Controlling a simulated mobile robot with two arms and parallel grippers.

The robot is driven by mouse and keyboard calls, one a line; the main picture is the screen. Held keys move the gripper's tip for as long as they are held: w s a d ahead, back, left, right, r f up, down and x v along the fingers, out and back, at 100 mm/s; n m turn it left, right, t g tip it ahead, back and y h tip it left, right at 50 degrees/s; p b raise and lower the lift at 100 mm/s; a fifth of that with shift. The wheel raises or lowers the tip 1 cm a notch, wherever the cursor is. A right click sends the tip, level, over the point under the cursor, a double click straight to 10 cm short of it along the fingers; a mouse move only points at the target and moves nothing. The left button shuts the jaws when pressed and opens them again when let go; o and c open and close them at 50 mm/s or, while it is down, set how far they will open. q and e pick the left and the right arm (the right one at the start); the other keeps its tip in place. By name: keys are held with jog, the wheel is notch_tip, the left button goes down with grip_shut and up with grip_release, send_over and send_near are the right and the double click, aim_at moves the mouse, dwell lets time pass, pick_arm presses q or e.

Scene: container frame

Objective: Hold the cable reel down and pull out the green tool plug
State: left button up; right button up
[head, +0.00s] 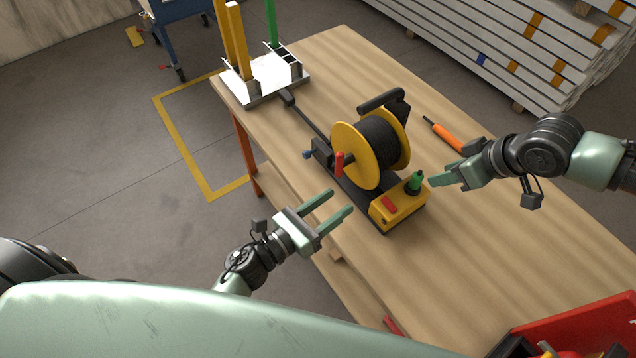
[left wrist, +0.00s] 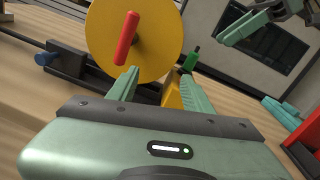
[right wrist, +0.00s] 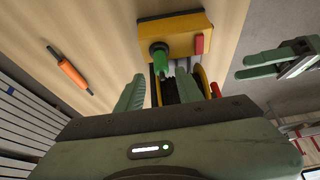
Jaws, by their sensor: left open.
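The cable reel (head: 354,158) has yellow flanges, black cable and a red crank handle, and stands on a dark base on the workbench. The green tool plug (head: 415,182) stands upright in a yellow socket box (head: 398,207) at the base's near end. My left gripper (head: 340,200) is open and empty, at the bench's left edge, apart from the reel; the reel's flange (left wrist: 135,45) fills the view ahead of its fingers. My right gripper (head: 432,182) is open just right of the plug. In the right wrist view the plug (right wrist: 160,57) shows just beyond its fingertips, not gripped.
An orange-handled screwdriver (head: 450,133) lies behind my right gripper. A white rack with yellow and green posts (head: 268,78) stands at the bench's far end. A red bin (head: 585,330) is at the near right. The bench's right side is mostly clear.

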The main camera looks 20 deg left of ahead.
aim_at(338, 168)
pick_arm(q)
jog(key=shift+m+t+y, duration=0.5)
jog(key=shift+m+y, duration=0.1)
jog(key=shift+y, duration=0.3)
jog(key=w+a, duration=0.1)
jog(key=w+a+r, duration=0.2)
jog(key=a, duration=0.1)
jog(key=shift+w, duration=0.4)
jog(key=x, duration=0.7)
jog(key=shift+d, duration=0.1)
grip_shut()
